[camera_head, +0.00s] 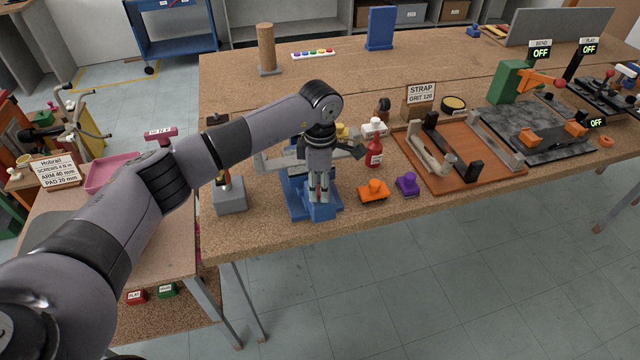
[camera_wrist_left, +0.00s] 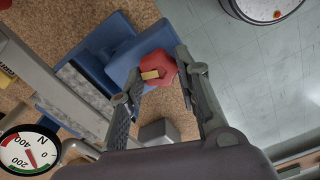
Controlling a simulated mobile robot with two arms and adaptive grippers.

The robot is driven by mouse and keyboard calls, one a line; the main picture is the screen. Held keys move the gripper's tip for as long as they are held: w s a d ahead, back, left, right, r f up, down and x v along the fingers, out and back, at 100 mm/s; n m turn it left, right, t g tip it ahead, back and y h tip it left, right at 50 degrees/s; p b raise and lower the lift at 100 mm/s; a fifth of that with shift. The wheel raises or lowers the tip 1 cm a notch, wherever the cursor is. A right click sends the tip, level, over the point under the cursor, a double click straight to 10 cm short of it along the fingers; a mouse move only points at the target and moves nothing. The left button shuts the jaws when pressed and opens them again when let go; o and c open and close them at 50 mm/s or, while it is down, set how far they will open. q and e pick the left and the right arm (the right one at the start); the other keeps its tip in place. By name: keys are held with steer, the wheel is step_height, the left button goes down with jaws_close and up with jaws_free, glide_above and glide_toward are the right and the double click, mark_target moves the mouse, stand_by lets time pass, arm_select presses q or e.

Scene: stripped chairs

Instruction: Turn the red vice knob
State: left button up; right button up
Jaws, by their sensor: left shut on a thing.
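The blue vice (camera_head: 297,200) stands at the near edge of the wooden bench, below my left wrist in the head view. It also shows in the left wrist view (camera_wrist_left: 118,62), with its red knob (camera_wrist_left: 158,66) at the end of a blue block. The knob is lobed and carries a pale yellow mark on its face. My left gripper (camera_head: 318,197) points down at the vice and is shut on the knob, one finger on each side. The gripper's fingers mostly hide the knob in the head view. My right gripper is not in view.
A red bottle (camera_head: 374,152), an orange knobbed block (camera_head: 374,191) and a purple one (camera_head: 407,184) stand right of the vice. A grey block (camera_head: 230,196) stands left. A round force dial (camera_wrist_left: 30,150) shows in the wrist view. Open floor lies before the bench.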

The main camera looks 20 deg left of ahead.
arm_select(q)
steer(key=shift+f+n+b, duration=0.15)
steer(key=shift+n+b, duration=1)
steer(key=shift+n, duration=0.35)
steer(key=n+b, duration=0.2)
steer(key=n, duration=0.1)
steer(key=shift+n, duration=0.3)
steer(key=n+b, duration=0.1)
steer(key=n, duration=0.2)
steer(key=shift+n+b, duration=0.3)
steer(key=shift+b, duration=0.1)
steer(key=n+b, duration=0.1)
steer(key=n, duration=0.3)
steer(key=shift+s+d+n+b, duration=0.1)
steer(key=shift+d+n+b, duration=0.05)
steer(key=shift+n+b, duration=0.2)
steer(key=n+b, duration=0.1)
steer(key=n, duration=0.2)
steer(key=shift+n, duration=0.25)
steer(key=n, duration=0.1)
steer(key=n+b, duration=0.1)
steer(key=n, duration=0.1)
steer(key=shift+d+r+n, duration=0.1)
steer(key=shift+r+n, duration=0.1)
steer(key=shift+n, duration=0.1)
steer(key=n, duration=0.4)
steer(key=shift+r+b, duration=0.1)
steer(key=shift+b, duration=0.3)
steer(key=shift+w+n, duration=0.2)
steer(key=shift+n, duration=1.7)
